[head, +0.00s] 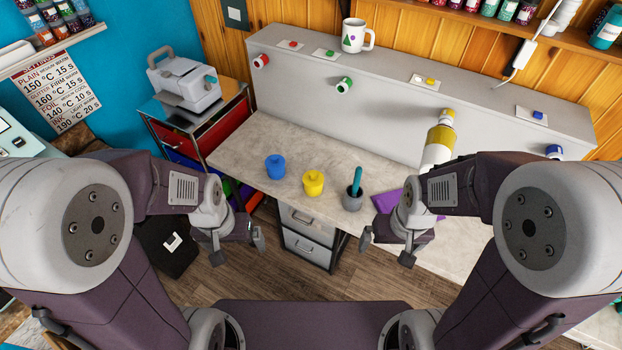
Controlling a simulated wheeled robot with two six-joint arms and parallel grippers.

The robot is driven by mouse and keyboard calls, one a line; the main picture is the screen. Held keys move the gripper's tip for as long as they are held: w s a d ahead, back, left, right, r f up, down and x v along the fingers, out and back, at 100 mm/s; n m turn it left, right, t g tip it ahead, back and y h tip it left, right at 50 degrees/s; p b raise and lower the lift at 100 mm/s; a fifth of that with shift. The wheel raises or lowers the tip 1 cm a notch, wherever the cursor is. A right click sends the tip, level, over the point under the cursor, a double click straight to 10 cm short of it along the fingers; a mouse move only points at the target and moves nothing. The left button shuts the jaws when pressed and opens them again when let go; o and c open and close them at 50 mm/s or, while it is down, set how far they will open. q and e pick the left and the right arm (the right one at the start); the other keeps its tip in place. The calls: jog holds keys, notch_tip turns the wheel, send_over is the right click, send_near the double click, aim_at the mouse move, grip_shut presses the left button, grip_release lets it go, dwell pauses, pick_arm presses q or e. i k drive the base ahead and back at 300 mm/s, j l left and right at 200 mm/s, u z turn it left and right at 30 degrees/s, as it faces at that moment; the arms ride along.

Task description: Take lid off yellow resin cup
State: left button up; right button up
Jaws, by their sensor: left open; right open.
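The yellow resin cup (313,187) stands upright on the worktop near its front edge, with a yellow knobbed lid (314,175) on top. A blue cup (275,168) with a similar knobbed top stands to its left. A grey cup (352,199) with a teal stick in it stands to its right. My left gripper (238,249) is open and empty, in front of the worktop and below left of the yellow cup in the picture. My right gripper (387,249) is open and empty, below right of the yellow cup. Neither gripper touches a cup.
A purple sheet (392,201) lies right of the grey cup, partly behind my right arm. A white and yellow bottle (437,148) stands behind it. The worktop (290,145) behind the cups is clear.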

aim_at(312, 179)
jog(key=i+u, duration=0.35)
jog(key=i, duration=0.15)
jog(key=i+u, duration=0.35)
jog(key=i, duration=0.1)
